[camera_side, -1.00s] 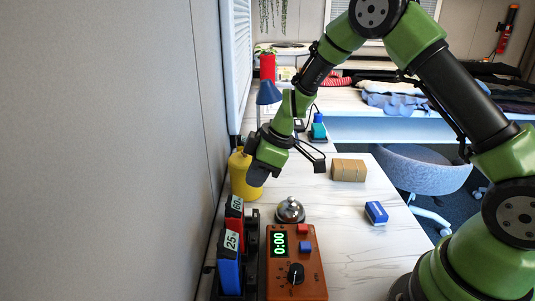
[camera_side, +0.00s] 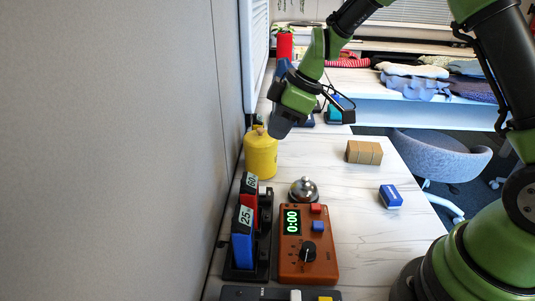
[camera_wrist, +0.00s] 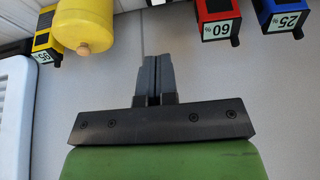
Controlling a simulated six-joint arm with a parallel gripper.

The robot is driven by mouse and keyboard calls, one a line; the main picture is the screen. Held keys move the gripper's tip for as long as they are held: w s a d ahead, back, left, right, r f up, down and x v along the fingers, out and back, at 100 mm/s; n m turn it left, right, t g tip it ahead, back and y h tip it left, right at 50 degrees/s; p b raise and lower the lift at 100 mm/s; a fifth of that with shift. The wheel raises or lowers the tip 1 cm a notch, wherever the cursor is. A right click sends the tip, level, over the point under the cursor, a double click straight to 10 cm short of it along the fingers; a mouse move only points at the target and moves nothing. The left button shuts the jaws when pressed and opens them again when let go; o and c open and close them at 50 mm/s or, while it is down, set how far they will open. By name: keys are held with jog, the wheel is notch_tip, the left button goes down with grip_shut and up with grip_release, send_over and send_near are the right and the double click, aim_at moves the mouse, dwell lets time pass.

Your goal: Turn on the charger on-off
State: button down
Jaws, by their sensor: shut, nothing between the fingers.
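An orange box (camera_side: 309,262) with a green 0:00 display, red and blue buttons and a black knob stands on the table in the side view. Left of it a black rack (camera_side: 263,262) holds a blue pack marked 25 (camera_side: 242,245) and a red pack marked 60 (camera_side: 252,200). A grey panel (camera_side: 250,294) with white and yellow keys is cut off at the bottom edge. I cannot tell which control is the charger's on-off. My gripper (camera_side: 279,130) is above and right of the yellow canister, well beyond the box. The wrist view shows its fingers (camera_wrist: 151,62) together and empty.
A yellow canister (camera_side: 260,158) stands by the wall. A silver bell (camera_side: 303,190) sits behind the orange box. A cardboard box (camera_side: 364,152) and a blue-white block (camera_side: 390,196) lie to the right. A yellow-black pack (camera_wrist: 45,42) shows in the wrist view.

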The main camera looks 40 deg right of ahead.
jog(key=x, duration=1.4)
jog(key=shift+s+d+f, duration=0.1)
jog(key=shift+s+d, duration=0.05)
jog(key=shift+s, duration=0.05)
jog(key=shift+w+f, duration=0.15)
jog(key=shift+f, duration=0.2)
jog(key=shift+s+d+r, duration=0.15)
jog(key=shift+s+d, duration=0.3)
jog(key=shift+s, duration=0.15)
jog(key=shift+r, duration=0.1)
